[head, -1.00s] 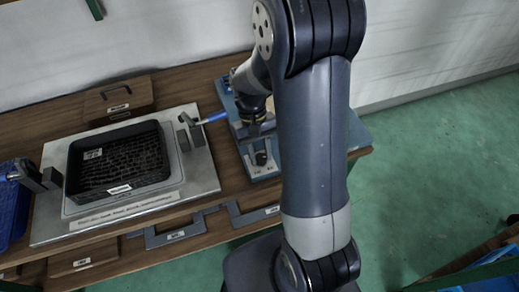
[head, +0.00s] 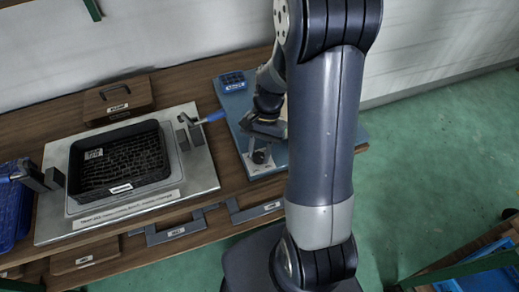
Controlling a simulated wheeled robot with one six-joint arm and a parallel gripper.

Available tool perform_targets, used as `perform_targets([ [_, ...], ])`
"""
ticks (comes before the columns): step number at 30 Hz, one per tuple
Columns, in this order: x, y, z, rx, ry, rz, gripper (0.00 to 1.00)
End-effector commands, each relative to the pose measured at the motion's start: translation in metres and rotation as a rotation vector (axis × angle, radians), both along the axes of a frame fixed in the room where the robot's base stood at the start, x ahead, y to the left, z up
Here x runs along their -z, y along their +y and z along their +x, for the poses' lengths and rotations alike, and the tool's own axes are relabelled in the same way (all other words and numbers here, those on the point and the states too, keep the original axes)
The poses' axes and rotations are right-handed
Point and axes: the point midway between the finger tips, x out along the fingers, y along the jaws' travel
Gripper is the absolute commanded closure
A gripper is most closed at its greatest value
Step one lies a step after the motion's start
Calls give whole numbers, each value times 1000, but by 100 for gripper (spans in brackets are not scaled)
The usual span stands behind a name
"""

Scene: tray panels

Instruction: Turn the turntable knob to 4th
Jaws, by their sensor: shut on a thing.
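The turntable knob (head: 259,156) looks like a small dark round piece above a pale plate on the blue-grey panel (head: 281,168), right of the tray fixture. My gripper (head: 264,138) is low over this panel, tilted, with its dark fingers right at the knob. It is shut, apparently on the knob, but the contact is too small and partly hidden to see clearly. My arm covers the right part of the panel. The knob's position marks cannot be read.
Left of the panel, a black mesh tray (head: 78,190) sits on a metal plate (head: 200,178) between clamps. A blue clamp handle (head: 215,116) points towards the panel. A brown lidded box (head: 118,100) stands behind.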

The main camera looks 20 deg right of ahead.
Motion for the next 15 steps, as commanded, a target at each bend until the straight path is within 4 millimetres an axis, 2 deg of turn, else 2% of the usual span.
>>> perform_targets([
  [15,0,0,0,46,-2,-1,92],
])
